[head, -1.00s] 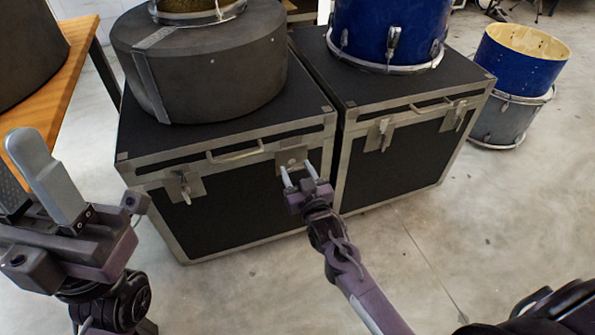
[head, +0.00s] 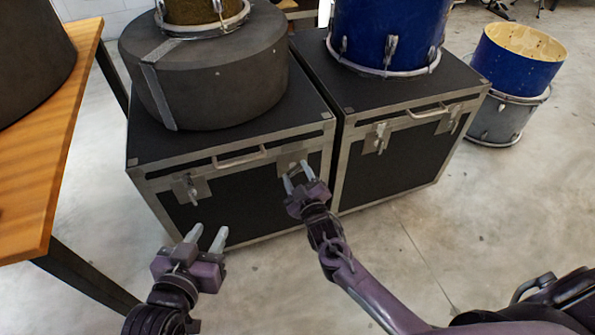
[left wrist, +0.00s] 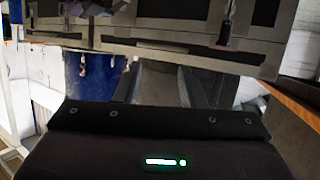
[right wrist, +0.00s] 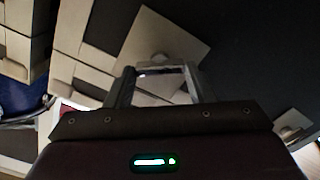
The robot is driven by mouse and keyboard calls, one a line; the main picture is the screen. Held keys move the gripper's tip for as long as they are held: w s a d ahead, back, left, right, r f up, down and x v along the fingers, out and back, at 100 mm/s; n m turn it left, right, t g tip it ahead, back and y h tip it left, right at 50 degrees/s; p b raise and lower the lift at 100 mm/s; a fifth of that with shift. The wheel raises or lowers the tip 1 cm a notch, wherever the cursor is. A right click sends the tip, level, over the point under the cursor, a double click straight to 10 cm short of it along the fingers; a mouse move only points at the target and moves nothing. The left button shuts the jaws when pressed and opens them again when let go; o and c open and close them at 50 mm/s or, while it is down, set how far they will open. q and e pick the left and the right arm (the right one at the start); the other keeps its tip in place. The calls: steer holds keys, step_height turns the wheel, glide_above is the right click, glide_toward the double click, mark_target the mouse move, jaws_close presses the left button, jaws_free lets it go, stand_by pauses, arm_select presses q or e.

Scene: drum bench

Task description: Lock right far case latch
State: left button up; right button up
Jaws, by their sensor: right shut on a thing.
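Two black cases with metal edges stand side by side, the left case (head: 240,205) and the right case (head: 400,160). My right gripper (head: 298,175) is at the right front latch (head: 290,161) of the left case. In the right wrist view its fingers are closed around the latch (right wrist: 160,76) on its pale plate, partly hiding it. The left case's left latch (head: 189,188) is clear of both grippers. The right case has a left latch (head: 379,138) and a right latch (head: 452,119). My left gripper (head: 207,236) is open and empty, in front of the left case.
A round dark drum case (head: 215,85) sits on the left case, and a blue drum (head: 385,35) on the right case. A wooden table (head: 40,180) stands at the left. More drums (head: 515,60) stand at the right. The floor in front is clear.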

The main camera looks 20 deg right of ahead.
steer(key=shift+r+n+p, duration=0.1)
steer(key=shift+n+p, duration=0.35)
steer(key=shift+n, duration=0.35)
steer(key=shift+n+p, duration=0.6)
steer(key=shift+n, duration=0.6)
steer(key=n+p, duration=0.1)
steer(key=n, duration=0.3)
steer(key=shift+a+f+p, duration=0.1)
steer(key=shift+f+p, duration=0.1)
steer(key=shift+p, duration=0.2)
arm_select(q)
steer(key=s+a+f+g+y, duration=0.4)
steer(key=s+a+f+g, duration=0.2)
steer(key=s+f+g, duration=0.3)
steer(key=shift+s+f+p, duration=0.4)
steer(key=shift+s+f, duration=0.45)
steer(key=shift+s, duration=0.05)
arm_select(e)
steer(key=shift+f+n, duration=0.1)
steer(key=shift+n, duration=1.4)
steer(key=o, duration=1)
